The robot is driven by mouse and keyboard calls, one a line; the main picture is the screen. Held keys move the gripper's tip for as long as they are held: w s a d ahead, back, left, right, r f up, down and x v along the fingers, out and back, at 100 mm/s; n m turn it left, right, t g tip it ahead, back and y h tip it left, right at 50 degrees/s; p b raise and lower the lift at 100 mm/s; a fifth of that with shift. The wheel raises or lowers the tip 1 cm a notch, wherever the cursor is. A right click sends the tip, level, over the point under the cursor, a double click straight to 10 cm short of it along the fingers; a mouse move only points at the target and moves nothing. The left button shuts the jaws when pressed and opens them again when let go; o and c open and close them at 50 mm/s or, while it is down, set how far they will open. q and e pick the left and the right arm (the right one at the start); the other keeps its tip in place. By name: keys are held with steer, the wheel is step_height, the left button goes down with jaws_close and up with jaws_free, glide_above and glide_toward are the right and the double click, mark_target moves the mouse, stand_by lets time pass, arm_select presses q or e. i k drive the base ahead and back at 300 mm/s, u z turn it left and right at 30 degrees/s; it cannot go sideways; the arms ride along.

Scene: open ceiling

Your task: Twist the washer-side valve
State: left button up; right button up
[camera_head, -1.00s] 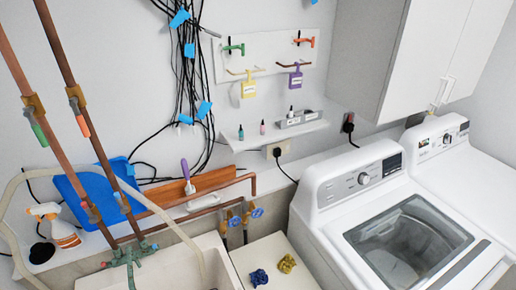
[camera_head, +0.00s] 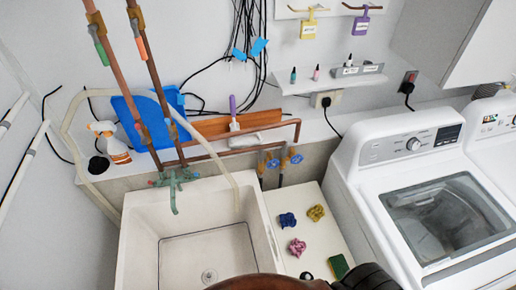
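Two blue-handled valves stand on copper pipes against the wall ledge, between the sink and the washer. The right one (camera_head: 296,158), nearer the washer, and the left one (camera_head: 272,163) sit close together and slightly apart. The white top-load washer (camera_head: 415,190) is at the right. Neither gripper shows clearly in the head view. A dark rounded shape and a brown curved shape cut into the bottom edge; I cannot tell what they are, and no fingertips show.
A white sink (camera_head: 138,222) with a green faucet (camera_head: 173,183) stands left of the valves. A white counter (camera_head: 285,209) below the valves carries blue, yellow and pink crumpled pieces and a green sponge (camera_head: 338,266). A spray bottle (camera_head: 113,143) stands on the ledge.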

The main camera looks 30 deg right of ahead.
mark_target(296, 159)
steer(key=z, duration=1.5)
